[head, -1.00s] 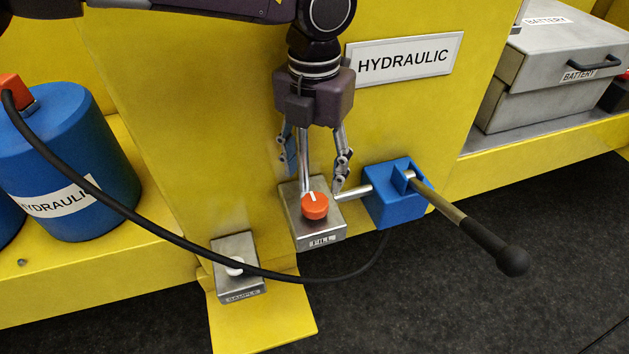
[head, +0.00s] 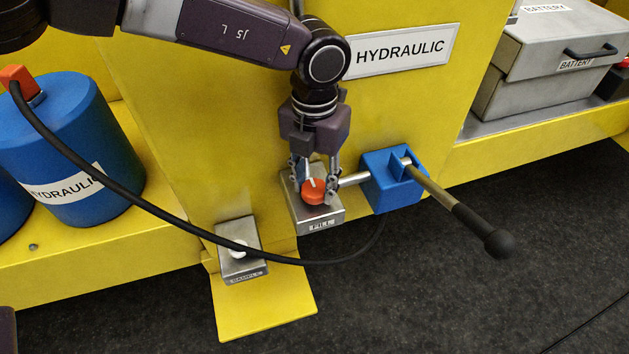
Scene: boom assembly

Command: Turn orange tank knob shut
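The orange knob (head: 313,192) with a white pointer mark sits on a grey metal box (head: 320,216) labelled FILL, low against the yellow panel. The mark points toward the back, slightly left. My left gripper (head: 316,190) comes down from above with a finger on each side of the knob. The fingers look closed in against the knob's sides, though the contact on its left is partly hidden. My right gripper is not in view.
A blue block (head: 388,190) with a long black-ended lever (head: 450,203) stands just right of the knob. A black hose (head: 150,221) runs from the blue hydraulic tank (head: 65,140) past the sample box (head: 241,262). A grey battery case (head: 545,75) is at upper right.

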